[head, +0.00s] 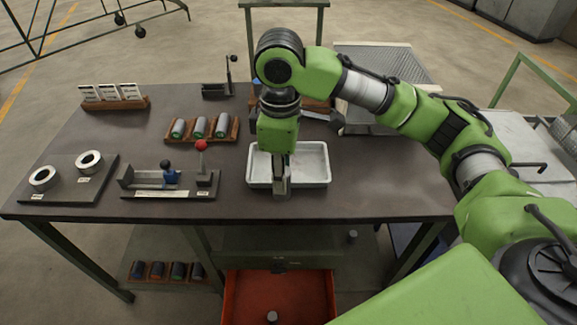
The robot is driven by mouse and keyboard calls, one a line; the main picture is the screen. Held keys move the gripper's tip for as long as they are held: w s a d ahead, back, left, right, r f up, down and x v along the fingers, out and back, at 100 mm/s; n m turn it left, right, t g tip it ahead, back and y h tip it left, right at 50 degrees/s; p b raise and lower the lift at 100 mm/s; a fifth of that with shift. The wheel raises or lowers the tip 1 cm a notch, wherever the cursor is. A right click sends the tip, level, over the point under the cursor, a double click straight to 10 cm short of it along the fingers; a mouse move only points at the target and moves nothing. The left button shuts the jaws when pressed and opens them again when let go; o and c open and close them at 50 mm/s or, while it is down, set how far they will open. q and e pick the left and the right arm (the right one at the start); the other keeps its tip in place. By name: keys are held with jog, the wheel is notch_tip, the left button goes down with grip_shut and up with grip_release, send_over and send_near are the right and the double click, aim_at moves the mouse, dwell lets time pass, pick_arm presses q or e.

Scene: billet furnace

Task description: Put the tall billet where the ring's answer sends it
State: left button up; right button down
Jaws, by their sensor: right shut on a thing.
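My right gripper (281,188) points straight down at the front of a white tray (317,167) on the dark bench. It is shut on a narrow grey piece that looks like a billet, mostly hidden by the fingers; I cannot tell its height or whether it touches the tray. Two pale rings, a left one (42,178) and a right one (89,161), lie on a dark labelled board (66,187) at the bench's left. A gauge-like fixture (145,180) with a blue slider and a red-knobbed lever (202,148) stands between board and tray. My left gripper is not in view.
White cards (110,92) stand at the back left. An open red drawer (305,297) below the bench holds a small grey cylinder (271,317). Several coloured-end billets (158,271) lie on the lower shelf.

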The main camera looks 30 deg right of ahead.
jog(key=w+r+n, duration=0.2)
jog(key=w+n, duration=0.1)
jog(key=n, duration=0.2)
jog(key=n+p, duration=0.3)
jog(key=n, duration=0.1)
send_over(310, 175)
notch_tip(310, 175, down, 9)
notch_tip(310, 175, down, 2)
jog(key=shift+w+f+p, duration=0.1)
jog(key=shift+f+p, duration=0.15)
jog(key=shift+p, duration=0.55)
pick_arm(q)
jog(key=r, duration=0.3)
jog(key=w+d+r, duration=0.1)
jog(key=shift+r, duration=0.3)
pick_arm(e)
jog(key=shift+f, duration=0.25)
jog(key=shift+f, duration=0.1)
jog(key=c, duration=1.6)
grip_release()
jog(key=shift+f, duration=0.1)
